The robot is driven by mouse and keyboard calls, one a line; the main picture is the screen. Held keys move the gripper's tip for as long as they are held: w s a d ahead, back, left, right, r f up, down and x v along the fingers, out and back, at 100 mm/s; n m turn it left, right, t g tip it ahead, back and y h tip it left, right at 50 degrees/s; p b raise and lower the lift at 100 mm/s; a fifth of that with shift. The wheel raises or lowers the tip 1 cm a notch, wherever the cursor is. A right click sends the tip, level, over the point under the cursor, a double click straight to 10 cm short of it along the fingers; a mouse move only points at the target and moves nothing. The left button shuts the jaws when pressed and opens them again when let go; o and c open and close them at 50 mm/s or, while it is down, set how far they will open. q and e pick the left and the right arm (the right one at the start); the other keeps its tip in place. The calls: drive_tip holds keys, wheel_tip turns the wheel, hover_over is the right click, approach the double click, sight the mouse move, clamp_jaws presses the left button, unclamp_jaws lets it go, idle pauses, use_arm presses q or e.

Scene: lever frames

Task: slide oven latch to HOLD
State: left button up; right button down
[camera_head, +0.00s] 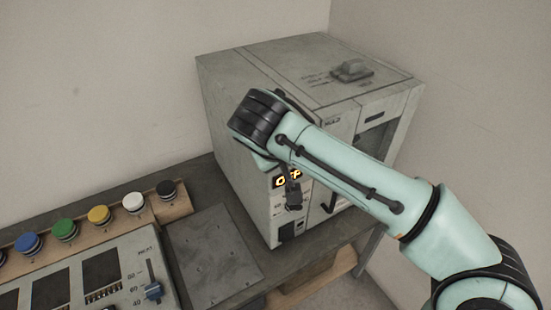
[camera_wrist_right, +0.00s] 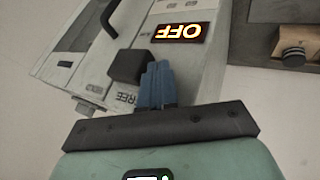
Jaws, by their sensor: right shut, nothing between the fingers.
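The grey oven (camera_head: 240,85) stands on the bench, with a lit OFF display (camera_head: 287,178) on its front. In the right wrist view the dark latch knob (camera_wrist_right: 127,66) sits on the oven front near the OFF display (camera_wrist_right: 180,32). A label that reads like FREE (camera_wrist_right: 125,98) is close to the knob. My right gripper (camera_wrist_right: 159,70) is shut and empty, its blue fingers just right of the knob in that view. I cannot tell whether they touch it. In the head view my arm hides the latch, and a HOLD label (camera_head: 332,122) shows above the arm. My left gripper is not in view.
A dark door handle (camera_head: 330,200) is on the oven front; it also shows in the right wrist view (camera_wrist_right: 109,18). A bare metal plate (camera_head: 212,258) lies between.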

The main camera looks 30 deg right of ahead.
drive_tip(key=shift+d, duration=0.45)
drive_tip(key=d, duration=0.4)
drive_tip(key=shift+w+d, duration=0.1)
drive_tip(key=shift+w, duration=0.1)
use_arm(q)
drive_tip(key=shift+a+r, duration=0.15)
